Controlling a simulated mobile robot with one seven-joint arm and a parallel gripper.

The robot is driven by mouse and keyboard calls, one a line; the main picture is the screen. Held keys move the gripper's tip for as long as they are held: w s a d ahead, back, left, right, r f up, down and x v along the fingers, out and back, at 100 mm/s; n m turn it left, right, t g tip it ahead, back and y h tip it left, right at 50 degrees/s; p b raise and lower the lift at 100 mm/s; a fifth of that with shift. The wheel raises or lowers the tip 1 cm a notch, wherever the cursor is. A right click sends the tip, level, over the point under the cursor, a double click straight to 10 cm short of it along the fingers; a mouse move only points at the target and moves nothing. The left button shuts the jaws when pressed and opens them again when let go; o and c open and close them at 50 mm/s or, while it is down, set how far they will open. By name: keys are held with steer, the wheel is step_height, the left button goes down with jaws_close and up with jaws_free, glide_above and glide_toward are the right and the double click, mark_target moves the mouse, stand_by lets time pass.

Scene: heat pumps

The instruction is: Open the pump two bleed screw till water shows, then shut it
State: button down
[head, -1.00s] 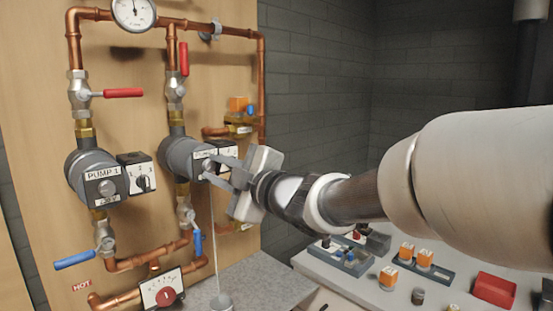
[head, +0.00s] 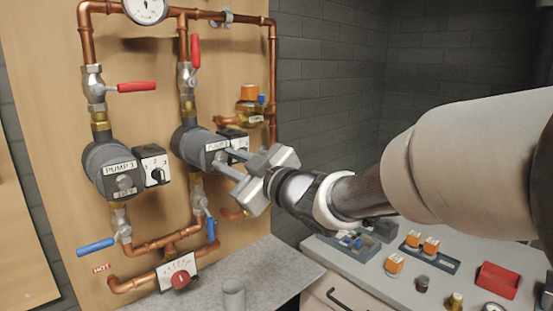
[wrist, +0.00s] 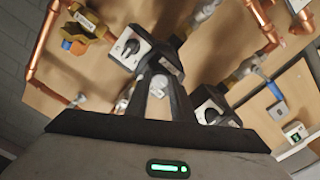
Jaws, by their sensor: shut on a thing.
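Pump two (head: 188,145) is the right-hand grey pump on the board, with its label partly covered by my gripper. My gripper (head: 222,160) is at its front face, fingers shut on the bleed screw, which the fingers hide in the head view. In the wrist view the silvery bleed screw (wrist: 158,84) shows between the fingertips (wrist: 160,88), beside the speed switch (wrist: 140,50). No water stream shows now.
Pump one (head: 108,168) is to the left, with its own switch box (head: 153,164). A red valve lever (head: 195,52) and a blue lever (head: 211,229) sit above and below pump two. At right, a bench holds orange-capped parts (head: 394,264) and a red tray (head: 497,280).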

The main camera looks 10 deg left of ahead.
steer(key=c, duration=1.5)
jaws_free()
steer(key=shift+c, duration=0.2)
steer(key=shift+d, duration=0.1)
steer(key=p+v, duration=0.1)
steer(key=v, duration=1.6)
steer(key=shift+s, duration=0.2)
